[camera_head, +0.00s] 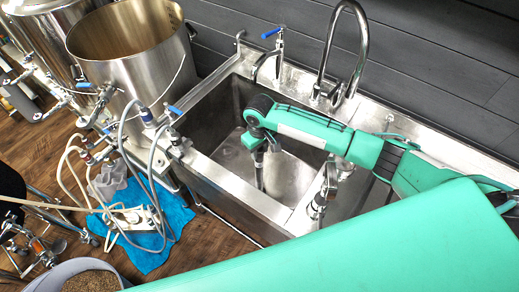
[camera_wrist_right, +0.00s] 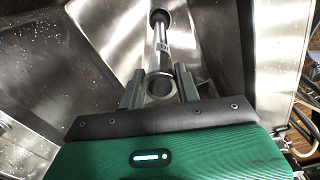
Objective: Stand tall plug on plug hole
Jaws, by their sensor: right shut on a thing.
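My right gripper (camera_head: 261,150) reaches down into the sink, and its two grey fingers (camera_wrist_right: 159,88) show in the right wrist view. It is shut on the tall plug (camera_head: 260,176), a slim shiny metal tube. In the right wrist view the tall plug (camera_wrist_right: 161,46) runs away from the fingers, with its open ring end between them and a dark round part at its far end. The tube looks roughly upright in the head view. I cannot make out the plug hole; whether the tube's lower end touches the basin floor is unclear. My left gripper is not in view.
The steel sink (camera_head: 222,172) has walls close around my right gripper. A tall curved faucet (camera_head: 362,45) and a blue-handled tap (camera_head: 278,48) stand behind it. A large steel kettle (camera_head: 135,60) with hoses is at left. A second basin lies under my right arm.

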